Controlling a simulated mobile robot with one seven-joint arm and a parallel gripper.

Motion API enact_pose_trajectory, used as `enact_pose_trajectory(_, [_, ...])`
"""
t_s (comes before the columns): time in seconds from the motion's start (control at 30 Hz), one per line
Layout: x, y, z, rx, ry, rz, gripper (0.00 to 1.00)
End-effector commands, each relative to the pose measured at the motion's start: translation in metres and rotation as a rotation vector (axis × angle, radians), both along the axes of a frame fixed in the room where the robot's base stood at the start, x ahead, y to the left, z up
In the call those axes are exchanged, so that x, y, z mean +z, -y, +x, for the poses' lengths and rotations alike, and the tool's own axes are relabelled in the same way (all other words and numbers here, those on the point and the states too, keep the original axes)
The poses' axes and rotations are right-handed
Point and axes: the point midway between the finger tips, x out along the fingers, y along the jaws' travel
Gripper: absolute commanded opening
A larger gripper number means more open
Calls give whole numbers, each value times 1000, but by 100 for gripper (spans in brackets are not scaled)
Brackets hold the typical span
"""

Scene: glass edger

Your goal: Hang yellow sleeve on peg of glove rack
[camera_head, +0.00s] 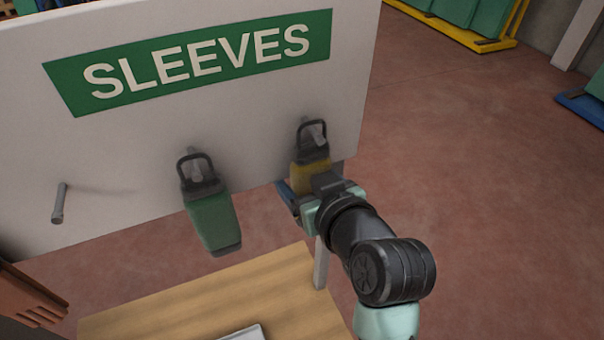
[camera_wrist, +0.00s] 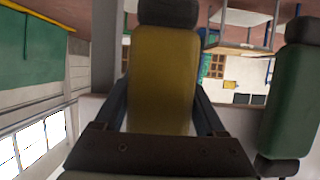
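The yellow sleeve (camera_head: 311,176) has a dark top with a loop, which appears to be around the right peg (camera_head: 314,130) of the white glove rack (camera_head: 120,170). My gripper (camera_head: 308,197) is at the sleeve's lower part, partly hiding it. In the wrist view the yellow sleeve (camera_wrist: 163,80) stands between my two fingers (camera_wrist: 162,95), whose tips appear to touch its side edges. Its dark end is at the top of that view. The peg contact is too small to see exactly.
A green sleeve (camera_head: 213,222) hangs on the middle peg (camera_head: 194,165), left of the yellow one; it also shows in the wrist view (camera_wrist: 288,105). The left peg (camera_head: 59,203) is bare. A wooden table (camera_head: 180,305) is below the rack. Open floor lies to the right.

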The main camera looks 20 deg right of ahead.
Motion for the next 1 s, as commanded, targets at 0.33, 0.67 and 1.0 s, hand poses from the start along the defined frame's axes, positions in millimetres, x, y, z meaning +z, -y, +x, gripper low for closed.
enact_pose_trajectory(0.33, [0,0,0,0,0,0,100])
enact_pose_trajectory(0.67, [10,2,-31,-2,3,-2,100])
enact_pose_trajectory(1.0, [47,3,-100,1,-4,5,100])
